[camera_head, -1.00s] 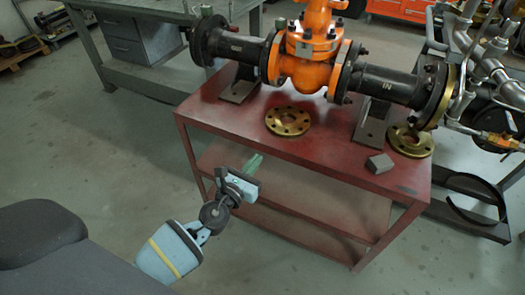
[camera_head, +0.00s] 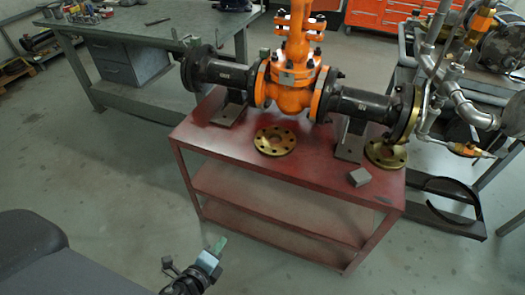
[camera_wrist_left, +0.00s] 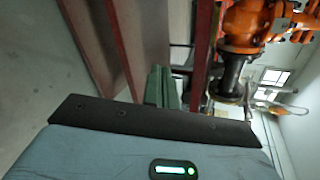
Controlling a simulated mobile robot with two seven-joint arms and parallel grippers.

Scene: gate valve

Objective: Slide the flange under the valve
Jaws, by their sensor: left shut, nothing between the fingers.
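An orange gate valve (camera_head: 290,78) with black pipe ends stands on supports on the red table (camera_head: 225,150). A brass flange (camera_head: 275,141) with bolt holes lies flat on the tabletop, in front of and a little left of the valve. A second brass flange (camera_head: 386,154) lies at the right end, below the right pipe end. My left gripper (camera_head: 221,244) is shut and empty, low in front of the table and apart from both flanges. In the left wrist view its green fingers (camera_wrist_left: 162,88) are together, with the valve (camera_wrist_left: 250,28) at upper right. My right gripper is not in view.
Support feet (camera_head: 229,114) stand under both pipe ends. A green workbench (camera_head: 150,40) is behind left, and a pipe rig (camera_head: 450,80) is at the right. The front left tabletop is clear.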

